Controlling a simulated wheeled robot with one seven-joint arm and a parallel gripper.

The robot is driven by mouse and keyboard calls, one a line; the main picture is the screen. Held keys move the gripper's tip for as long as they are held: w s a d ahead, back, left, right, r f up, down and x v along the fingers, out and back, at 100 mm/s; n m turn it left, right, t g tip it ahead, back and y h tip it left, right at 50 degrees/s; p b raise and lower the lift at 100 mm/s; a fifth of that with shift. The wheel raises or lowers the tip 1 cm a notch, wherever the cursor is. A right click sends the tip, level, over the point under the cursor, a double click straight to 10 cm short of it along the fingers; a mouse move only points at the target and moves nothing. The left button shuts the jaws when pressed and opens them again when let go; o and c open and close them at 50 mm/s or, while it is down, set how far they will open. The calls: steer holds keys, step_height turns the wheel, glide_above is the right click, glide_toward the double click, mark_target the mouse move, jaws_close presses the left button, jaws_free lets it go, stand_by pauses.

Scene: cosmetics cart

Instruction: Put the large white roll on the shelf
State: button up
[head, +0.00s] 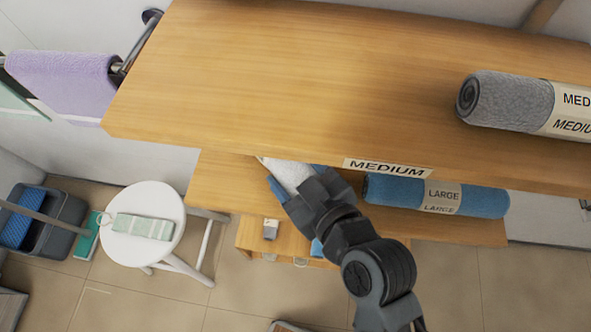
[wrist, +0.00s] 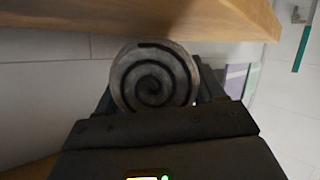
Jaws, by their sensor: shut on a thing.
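The large white roll (head: 290,174) is held in my gripper (head: 285,183), whose blue-edged fingers sit on both sides of it. In the wrist view the roll's spiral end (wrist: 153,78) faces the camera between the jaws. The roll is at the lower wooden shelf (head: 225,184), under the front edge of the upper shelf (head: 300,70). I cannot tell whether it touches the lower shelf. Its far end is hidden under the upper shelf.
A blue roll labelled LARGE (head: 480,201) lies on the lower shelf to the right of my gripper. A grey roll labelled MEDIUM (head: 505,100) lies on the upper shelf. A MEDIUM label (head: 388,168) marks that shelf's edge. A white stool (head: 150,198) stands at left.

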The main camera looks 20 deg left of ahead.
steer(key=shift+w+f, duration=0.15)
steer(key=shift+f, duration=0.5)
steer(key=o, duration=1.3)
steer(key=b+v, duration=0.1)
steer(key=v, duration=1.1)
steer(key=shift+d+f, duration=0.1)
